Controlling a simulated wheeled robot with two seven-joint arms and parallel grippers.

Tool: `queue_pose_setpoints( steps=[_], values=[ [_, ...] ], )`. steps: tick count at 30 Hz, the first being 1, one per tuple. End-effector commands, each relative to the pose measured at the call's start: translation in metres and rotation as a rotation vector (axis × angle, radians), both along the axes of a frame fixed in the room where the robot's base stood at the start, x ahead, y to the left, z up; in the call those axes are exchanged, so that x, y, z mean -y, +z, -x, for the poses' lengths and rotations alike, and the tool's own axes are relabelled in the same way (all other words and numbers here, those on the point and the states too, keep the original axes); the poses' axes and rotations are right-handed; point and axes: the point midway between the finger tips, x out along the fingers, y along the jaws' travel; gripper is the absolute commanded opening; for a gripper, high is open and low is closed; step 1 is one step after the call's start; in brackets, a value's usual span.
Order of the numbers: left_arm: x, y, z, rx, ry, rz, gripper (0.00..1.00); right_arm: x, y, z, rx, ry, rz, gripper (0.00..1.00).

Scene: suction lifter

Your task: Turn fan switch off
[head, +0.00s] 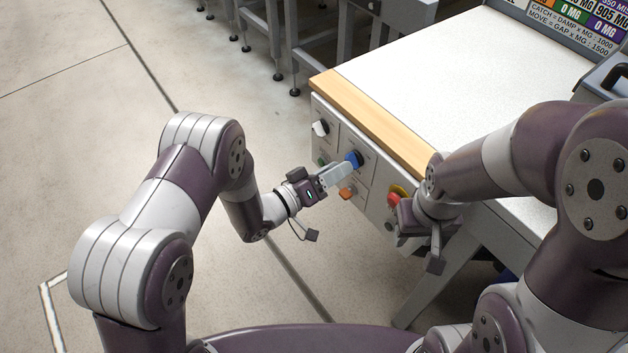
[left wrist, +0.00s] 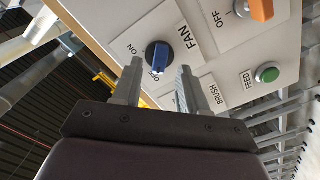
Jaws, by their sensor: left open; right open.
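The fan switch is a blue rotary knob on a black base (left wrist: 160,57), on the panel beside the label FAN, with ON and OFF marks around it. It also shows in the head view (head: 354,158). My left gripper (left wrist: 158,80) is open, with a fingertip on either side of the knob in the picture; I cannot tell whether they touch it. In the head view my left gripper (head: 338,174) points at the panel. My right gripper (head: 435,235) hangs in front of the panel's right part, away from the fan knob.
The control panel (head: 328,112) also bears a white-handled knob (head: 320,128), an orange knob (head: 347,192), a green button (left wrist: 267,73) and a red button on yellow (head: 397,193). The table (head: 460,80) above has a wooden edge. Open floor lies left.

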Motion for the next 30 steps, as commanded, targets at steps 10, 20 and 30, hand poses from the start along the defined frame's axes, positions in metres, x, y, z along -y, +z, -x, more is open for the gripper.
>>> queue_pose_setpoints(
  steps=[10, 20, 30],
  values=[
    [-0.071, -0.001, 0.05, -0.005, 0.006, 0.001, 0.43, 0.0, -0.002, 0.0, 0.0, 0.0, 0.0, 0.43],
    [-0.086, 0.0, 0.063, -0.001, 0.001, 0.0, 0.43, 0.0, -0.002, 0.0, 0.0, 0.0, 0.0, 0.43],
    [-0.086, 0.0, 0.062, -0.002, 0.0, -0.001, 0.43, 0.0, -0.002, 0.0, 0.0, 0.0, 0.0, 0.43]
  ],
)
